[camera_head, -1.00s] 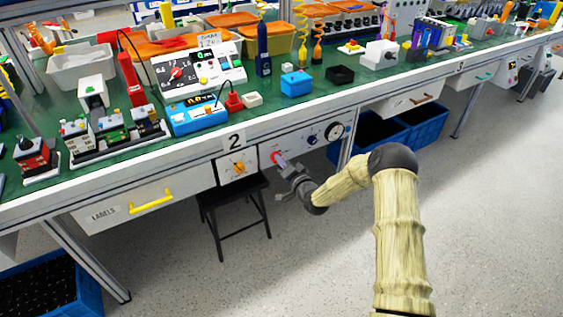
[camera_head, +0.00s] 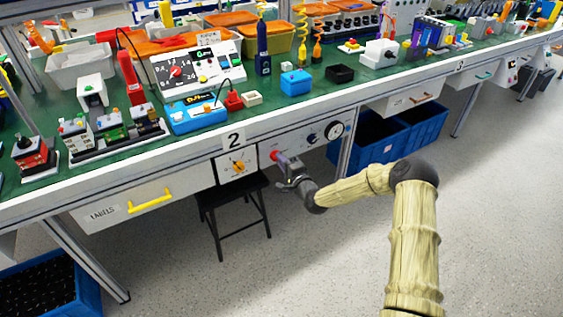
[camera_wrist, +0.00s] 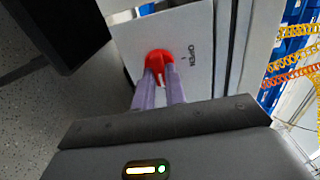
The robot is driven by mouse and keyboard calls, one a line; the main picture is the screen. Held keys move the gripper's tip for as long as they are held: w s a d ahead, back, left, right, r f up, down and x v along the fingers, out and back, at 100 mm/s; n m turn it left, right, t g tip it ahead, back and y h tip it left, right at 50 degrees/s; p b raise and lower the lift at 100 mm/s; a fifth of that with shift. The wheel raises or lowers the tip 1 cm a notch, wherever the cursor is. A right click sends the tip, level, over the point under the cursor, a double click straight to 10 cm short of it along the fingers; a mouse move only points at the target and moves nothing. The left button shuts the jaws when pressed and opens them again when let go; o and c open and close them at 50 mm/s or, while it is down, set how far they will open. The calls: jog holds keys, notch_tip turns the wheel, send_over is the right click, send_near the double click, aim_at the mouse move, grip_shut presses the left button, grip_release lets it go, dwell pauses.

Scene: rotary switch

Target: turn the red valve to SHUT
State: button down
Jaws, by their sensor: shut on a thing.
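The red valve (camera_wrist: 159,58) is a round red knob with a pale pointer mark, on a white panel. In the wrist view the word OPEN is printed to its right; no SHUT label can be read. In the head view the red valve (camera_head: 274,156) shows as a small red spot on the panel under the bench, beside the number 2 plate. My gripper (camera_wrist: 160,82) has its two pale purple fingers closed on the sides of the valve. In the head view my gripper (camera_head: 279,158) reaches the panel from the lower right and partly covers the valve.
An orange knob on a white plate (camera_head: 237,167) sits left of the valve. A blue knob (camera_head: 311,139) and a round gauge (camera_head: 334,130) sit to its right. A black stool (camera_head: 232,203) stands below, and blue crates (camera_head: 418,128) lie under the bench to the right.

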jog(key=shift+f, duration=0.1)
jog(key=c, duration=1.4)
grip_release()
jog(key=shift+c, duration=0.2)
jog(key=p+v, duration=0.3)
jog(key=v, duration=1.4)
jog(key=shift+s+d, duration=0.2)
